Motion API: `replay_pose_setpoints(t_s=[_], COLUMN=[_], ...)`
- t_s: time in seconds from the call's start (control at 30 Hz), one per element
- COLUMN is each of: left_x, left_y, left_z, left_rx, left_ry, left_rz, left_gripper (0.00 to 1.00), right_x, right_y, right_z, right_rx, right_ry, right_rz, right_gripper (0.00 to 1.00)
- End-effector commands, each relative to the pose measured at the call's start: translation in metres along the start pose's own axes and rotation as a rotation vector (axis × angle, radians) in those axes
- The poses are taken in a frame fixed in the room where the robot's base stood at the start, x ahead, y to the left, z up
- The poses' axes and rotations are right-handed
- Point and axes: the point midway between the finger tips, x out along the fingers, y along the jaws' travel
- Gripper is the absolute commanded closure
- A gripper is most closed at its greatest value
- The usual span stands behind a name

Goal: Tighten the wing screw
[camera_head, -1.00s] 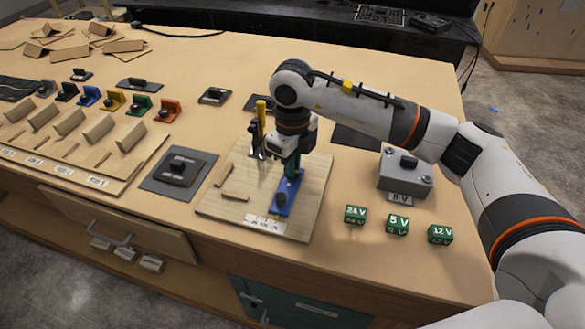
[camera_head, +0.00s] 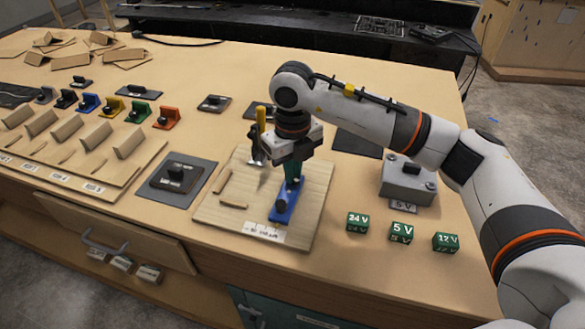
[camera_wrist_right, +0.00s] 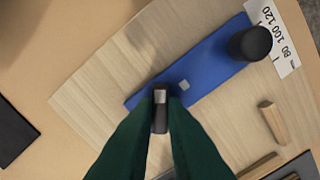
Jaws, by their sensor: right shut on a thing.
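The wing screw (camera_wrist_right: 160,118) is a small dark piece with a grey top, at one end of a blue bar (camera_wrist_right: 200,68). My right gripper (camera_wrist_right: 160,106) points down with its green fingers shut on the screw. In the head view the right gripper (camera_head: 292,178) stands over the far end of the blue bar (camera_head: 285,208) and hides the screw. A black round knob (camera_wrist_right: 250,43) sits near the bar's other end. The bar lies on a light wooden board (camera_head: 230,210) beside a printed scale (camera_head: 264,232). My left gripper is not in view.
A yellow-handled tool (camera_head: 261,120) stands upright close behind the gripper. Wooden sticks (camera_head: 233,205) lie left of the bar. A grey box (camera_head: 408,178) and green voltage cubes (camera_head: 401,232) are to the right. A dark pad (camera_head: 176,183) lies left of the board.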

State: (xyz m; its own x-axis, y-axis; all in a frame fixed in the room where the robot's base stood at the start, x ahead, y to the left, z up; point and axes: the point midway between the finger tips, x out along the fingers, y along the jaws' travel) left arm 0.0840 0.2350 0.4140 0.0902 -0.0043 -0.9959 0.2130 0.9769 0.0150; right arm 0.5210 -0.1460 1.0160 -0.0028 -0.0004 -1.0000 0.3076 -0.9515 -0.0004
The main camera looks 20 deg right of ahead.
Motion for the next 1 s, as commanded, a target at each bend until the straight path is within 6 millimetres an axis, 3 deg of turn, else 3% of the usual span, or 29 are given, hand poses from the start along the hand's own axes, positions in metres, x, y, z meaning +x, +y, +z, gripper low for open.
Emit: replay_pose_setpoints(t_s=[0.13,0.17,0.27,0.3,0.67,1.0], left_x=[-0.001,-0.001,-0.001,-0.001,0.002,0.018], left_y=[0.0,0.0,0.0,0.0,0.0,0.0], left_z=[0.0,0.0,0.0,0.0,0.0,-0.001], left_rx=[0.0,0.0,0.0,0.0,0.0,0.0], left_ry=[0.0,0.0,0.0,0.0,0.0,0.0], left_rz=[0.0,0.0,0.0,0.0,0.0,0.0], left_gripper=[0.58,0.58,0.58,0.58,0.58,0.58], right_x=[-0.006,-0.006,-0.004,-0.004,-0.009,-0.075], right_y=[0.002,0.002,0.002,0.001,0.001,0.001], right_z=[-0.003,-0.003,-0.002,-0.002,-0.002,-0.001], right_rx=[0.004,0.004,0.003,0.002,0.0,0.0], right_ry=[0.014,0.014,0.011,0.009,0.007,0.011], right_rz=[0.002,0.002,0.002,0.002,0.0,0.001], right_gripper=[1.0,0.84,0.68,0.66,0.66,0.66])
